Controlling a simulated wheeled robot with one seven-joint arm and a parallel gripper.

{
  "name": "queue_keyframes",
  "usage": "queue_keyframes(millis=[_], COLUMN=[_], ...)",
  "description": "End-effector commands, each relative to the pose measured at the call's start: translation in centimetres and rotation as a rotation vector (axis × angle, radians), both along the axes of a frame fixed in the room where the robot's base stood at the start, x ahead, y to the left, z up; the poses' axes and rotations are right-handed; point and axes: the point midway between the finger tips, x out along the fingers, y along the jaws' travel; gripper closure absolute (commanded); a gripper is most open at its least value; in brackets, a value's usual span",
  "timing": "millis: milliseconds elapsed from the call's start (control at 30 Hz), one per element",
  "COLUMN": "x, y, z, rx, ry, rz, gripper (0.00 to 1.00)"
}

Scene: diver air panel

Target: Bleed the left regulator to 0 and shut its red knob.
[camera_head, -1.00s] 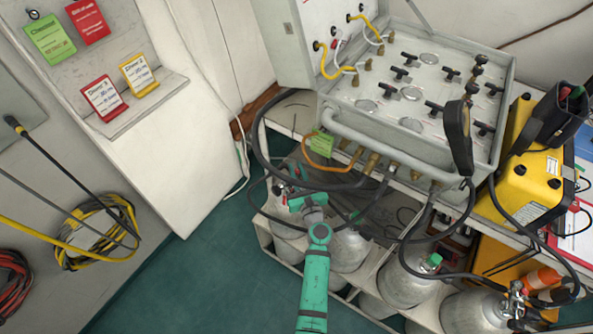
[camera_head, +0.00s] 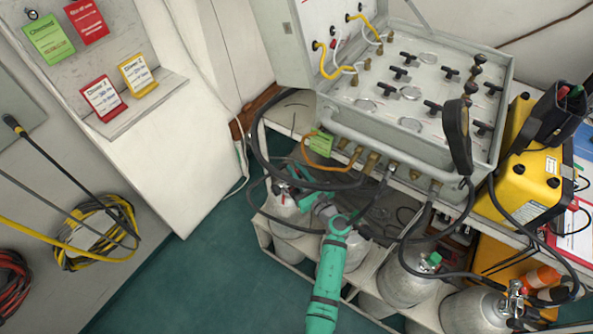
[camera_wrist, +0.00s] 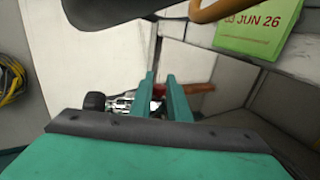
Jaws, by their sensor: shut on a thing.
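My gripper (camera_head: 297,178) is at the left gas cylinder (camera_head: 284,207), under the panel's front edge. In the wrist view its two teal fingers (camera_wrist: 160,88) are close together, with a bit of the red knob (camera_wrist: 158,90) showing between them. The fingers hide most of the knob. The left regulator (camera_wrist: 121,101) shows as shiny metal behind and left of the fingers, with a black knob (camera_wrist: 94,101) at its left end. I see no readable gauge on it, so its pressure cannot be told.
The grey air panel (camera_head: 420,95) with black T-handles stands above the cylinders. A green tag (camera_head: 320,143) and dark hoses (camera_head: 262,150) hang close to my gripper. More cylinders (camera_head: 405,283) stand to the right. The green floor (camera_head: 190,270) at left is clear.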

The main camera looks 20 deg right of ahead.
Motion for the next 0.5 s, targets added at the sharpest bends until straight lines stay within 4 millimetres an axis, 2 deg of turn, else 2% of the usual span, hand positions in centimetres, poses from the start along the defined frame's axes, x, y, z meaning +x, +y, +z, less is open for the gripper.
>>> queue_keyframes(millis=[33,100,367,500], x=[-0.01,0.00,0.00,-0.75], y=[0.06,0.08,0.07,-0.14], z=[-0.09,-0.08,-0.02,-0.02], rx=[0.000,0.000,0.000,0.000], ry=[0.001,0.001,0.000,0.000], rz=[0.000,0.001,0.000,-0.001], gripper=[0.79,0.65,0.65,0.65])
